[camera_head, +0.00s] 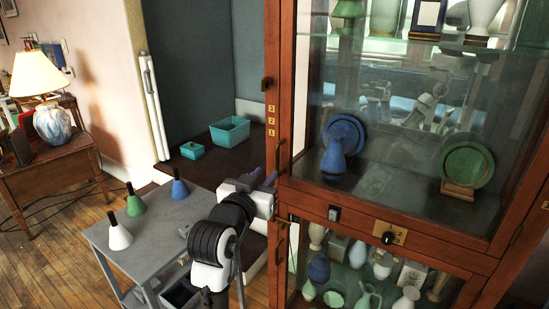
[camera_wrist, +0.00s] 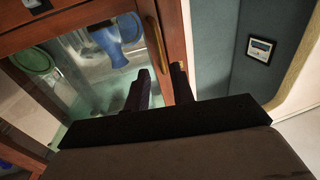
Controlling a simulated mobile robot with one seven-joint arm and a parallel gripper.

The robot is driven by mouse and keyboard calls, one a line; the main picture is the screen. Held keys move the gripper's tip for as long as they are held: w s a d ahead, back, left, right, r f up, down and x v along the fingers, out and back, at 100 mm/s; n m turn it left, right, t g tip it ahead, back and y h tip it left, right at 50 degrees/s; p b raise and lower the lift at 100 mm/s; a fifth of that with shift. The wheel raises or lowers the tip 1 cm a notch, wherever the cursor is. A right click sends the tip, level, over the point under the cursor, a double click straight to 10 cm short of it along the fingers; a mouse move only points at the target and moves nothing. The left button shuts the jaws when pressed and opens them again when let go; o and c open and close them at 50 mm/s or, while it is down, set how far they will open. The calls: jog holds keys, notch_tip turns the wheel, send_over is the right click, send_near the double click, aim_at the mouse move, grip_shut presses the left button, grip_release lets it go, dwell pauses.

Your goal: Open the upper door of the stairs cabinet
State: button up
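The tall wooden cabinet (camera_head: 285,80) has a glass upper door (camera_head: 390,150) that looks shut, with blue and green plates and vases behind it. A small handle (camera_head: 280,156) is on the left stile of this door; a slim brass-coloured handle also shows in the wrist view (camera_wrist: 155,42). My gripper (camera_head: 267,178) is at the cabinet's left edge, close to this handle. In the wrist view, its two dark fingers (camera_wrist: 162,88) are apart with nothing seen held between them. They are near the door stile; I cannot tell whether they touch it.
A lower glass door (camera_head: 370,270) with several vases behind it is below. A grey cart (camera_head: 150,225) with white, green and blue cone-shaped items stands left of my arm. Teal boxes (camera_head: 230,131) sit on a dark surface behind. A lamp table (camera_head: 50,170) is far left.

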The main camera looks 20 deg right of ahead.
aim_at(276, 161)
jog(key=p+x, duration=0.2)
jog(key=x, duration=0.7)
grip_shut()
